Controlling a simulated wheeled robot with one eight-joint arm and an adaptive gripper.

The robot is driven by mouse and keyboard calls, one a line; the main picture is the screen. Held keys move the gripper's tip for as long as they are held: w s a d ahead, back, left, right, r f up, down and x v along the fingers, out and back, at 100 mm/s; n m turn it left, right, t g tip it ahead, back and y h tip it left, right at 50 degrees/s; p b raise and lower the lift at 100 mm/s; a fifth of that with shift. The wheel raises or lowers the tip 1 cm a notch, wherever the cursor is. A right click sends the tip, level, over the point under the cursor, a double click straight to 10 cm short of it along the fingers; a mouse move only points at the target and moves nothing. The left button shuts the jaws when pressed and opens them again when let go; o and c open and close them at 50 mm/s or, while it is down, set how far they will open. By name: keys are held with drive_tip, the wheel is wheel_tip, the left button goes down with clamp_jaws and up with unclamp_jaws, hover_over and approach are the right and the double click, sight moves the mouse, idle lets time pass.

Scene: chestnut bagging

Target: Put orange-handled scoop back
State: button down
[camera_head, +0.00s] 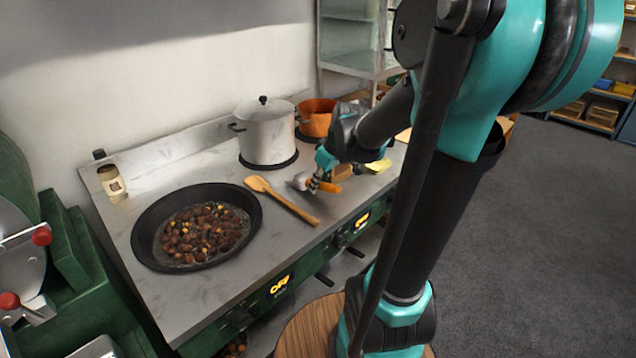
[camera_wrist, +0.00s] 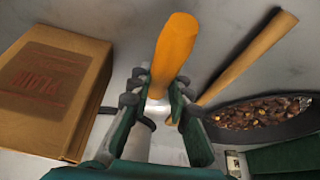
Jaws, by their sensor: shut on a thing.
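The orange-handled scoop (camera_head: 324,186) is in my gripper (camera_head: 317,185), over the counter to the right of the wooden spatula in the head view. In the wrist view my gripper (camera_wrist: 160,112) is shut on the scoop near the lower end of its orange handle (camera_wrist: 174,50). The handle points up and away in that picture. The scoop's metal head shows only in part, at the left of the gripper in the head view. I cannot tell whether the scoop touches the counter.
A wooden spatula (camera_head: 283,201) lies beside a black pan (camera_head: 141,233) of chestnuts. A brown box (camera_wrist: 45,88) is close left of my gripper in the wrist view. A jar (camera_head: 113,184) stands at the back left.

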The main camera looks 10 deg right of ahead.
drive_tip(key=shift+f, duration=0.4)
drive_tip(key=c, duration=1.3)
unclamp_jaws()
drive_tip(key=shift+c, duration=0.2)
drive_tip(key=shift+r, duration=0.1)
